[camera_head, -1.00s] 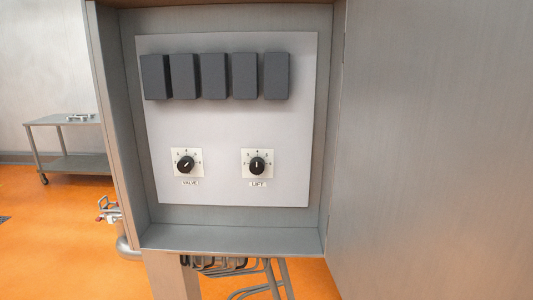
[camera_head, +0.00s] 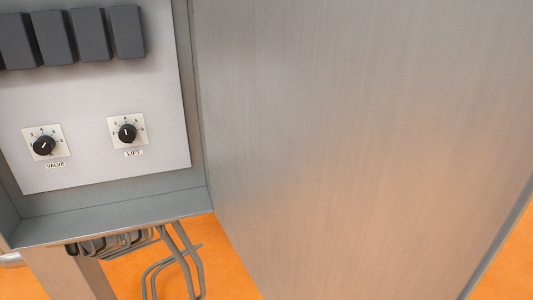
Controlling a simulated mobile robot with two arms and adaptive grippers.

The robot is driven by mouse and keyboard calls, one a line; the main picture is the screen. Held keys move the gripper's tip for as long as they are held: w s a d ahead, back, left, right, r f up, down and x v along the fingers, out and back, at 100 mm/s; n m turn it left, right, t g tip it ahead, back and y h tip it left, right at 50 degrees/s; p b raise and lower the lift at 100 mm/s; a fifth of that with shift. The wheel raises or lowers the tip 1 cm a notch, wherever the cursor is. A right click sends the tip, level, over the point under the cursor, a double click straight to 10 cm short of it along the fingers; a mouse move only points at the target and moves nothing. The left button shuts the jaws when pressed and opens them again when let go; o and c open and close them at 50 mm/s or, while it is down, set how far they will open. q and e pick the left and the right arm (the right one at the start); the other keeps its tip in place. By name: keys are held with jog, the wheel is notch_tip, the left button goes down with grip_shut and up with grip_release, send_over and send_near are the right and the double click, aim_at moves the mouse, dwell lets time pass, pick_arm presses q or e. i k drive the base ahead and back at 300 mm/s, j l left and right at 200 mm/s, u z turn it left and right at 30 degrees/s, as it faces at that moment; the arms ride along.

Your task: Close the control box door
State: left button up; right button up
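The control box (camera_head: 110,217) is at the left of the head view, with its front open. Inside it is a light panel (camera_head: 85,105) with a valve knob (camera_head: 44,146), a lift knob (camera_head: 127,133) and several dark blocks (camera_head: 93,36). The grey metal door (camera_head: 360,140) stands wide open. It joins the box's right side and fills the middle and right of the view. Its free edge (camera_head: 497,242) shows at the lower right. Neither of my grippers is in view.
Bent grey pipes (camera_head: 177,260) and a support post (camera_head: 70,275) are below the box. The orange floor (camera_head: 225,265) shows under the box and door, and past the door's free edge at the lower right.

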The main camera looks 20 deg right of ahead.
aim_at(358, 149)
jog(key=k+l+u, duration=0.1)
jog(key=l, duration=0.35)
jog(key=k+l+u, duration=0.15)
jog(key=l, duration=0.25)
jog(key=k+l+u, duration=0.1)
jog(key=l, duration=0.35)
